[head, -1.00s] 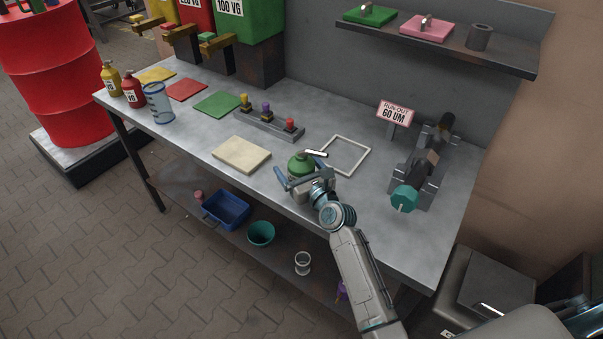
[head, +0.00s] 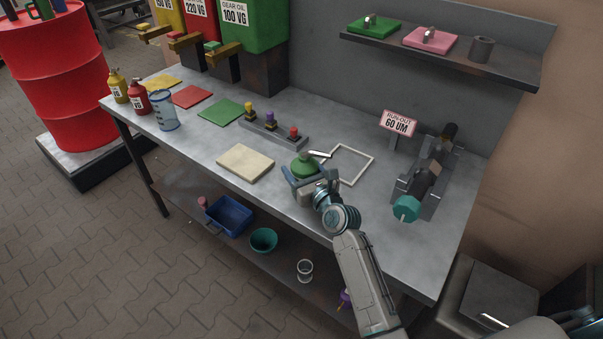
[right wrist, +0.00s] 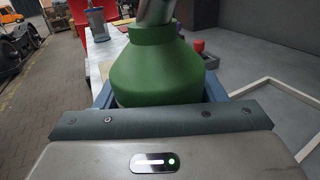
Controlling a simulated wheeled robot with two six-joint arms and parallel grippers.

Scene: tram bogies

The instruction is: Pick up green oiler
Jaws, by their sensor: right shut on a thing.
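The green oiler (head: 302,165) is at the front middle of the steel bench, upright, with a pale spout pointing right. My right gripper (head: 304,176) is shut on its body from the front. In the right wrist view the green oiler (right wrist: 157,70) fills the middle, with blue fingers on both sides of it. Its base is hidden by the gripper, so I cannot tell for sure whether it touches the bench.
A white square frame (head: 369,169) lies just right of the oiler, and a beige pad (head: 245,174) lies to its left. A rack with coloured knobs (head: 272,133) stands behind. A fixture with a teal knob (head: 406,208) is on the right. A shelf (head: 440,62) hangs behind.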

